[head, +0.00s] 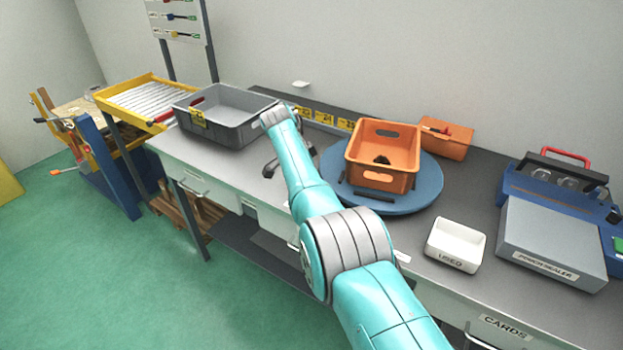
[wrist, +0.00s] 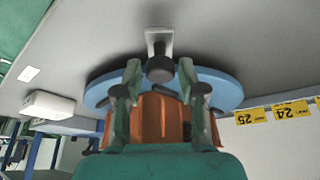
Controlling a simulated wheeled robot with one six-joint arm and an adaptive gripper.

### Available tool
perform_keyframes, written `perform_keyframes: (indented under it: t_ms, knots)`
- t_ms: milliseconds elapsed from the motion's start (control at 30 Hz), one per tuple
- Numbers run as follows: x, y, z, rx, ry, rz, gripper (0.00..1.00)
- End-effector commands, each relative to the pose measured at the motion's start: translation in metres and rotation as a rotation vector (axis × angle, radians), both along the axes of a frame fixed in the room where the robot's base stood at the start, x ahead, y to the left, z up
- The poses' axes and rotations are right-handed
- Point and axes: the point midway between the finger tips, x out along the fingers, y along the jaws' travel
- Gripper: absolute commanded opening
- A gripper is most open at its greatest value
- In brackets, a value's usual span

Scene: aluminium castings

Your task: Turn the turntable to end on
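The turntable (head: 425,185) is a round blue disc on the grey bench, right of my arm. An orange crate (head: 378,178) with a dark part inside stands on it, between dark blocks. In the wrist view, the turntable (wrist: 98,92) and the crate (wrist: 150,118) lie behind my gripper's fingers. My gripper (wrist: 160,73) is open, its two fingers apart. A dark round knob (wrist: 160,69) on a pale bracket (wrist: 158,38) shows between the fingertips at the disc's edge. I cannot tell whether they touch it. In the head view my arm hides the knob and part of the gripper.
A grey tote (head: 225,137) stands at the bench's left, beside a yellow roller rack (head: 125,88). Yellow number labels (head: 324,118) and a smaller orange bin (head: 455,148) are behind the turntable.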

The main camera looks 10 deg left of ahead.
Motion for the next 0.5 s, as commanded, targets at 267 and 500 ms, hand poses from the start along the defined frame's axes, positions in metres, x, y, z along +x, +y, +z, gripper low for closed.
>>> perform_keyframes:
  t_ms: [267,500]
  knots:
    - [0.000,0.000,0.001,0.000,0.000,0.000,0.55]
    - [-0.002,0.005,0.013,0.001,-0.004,0.001,0.55]
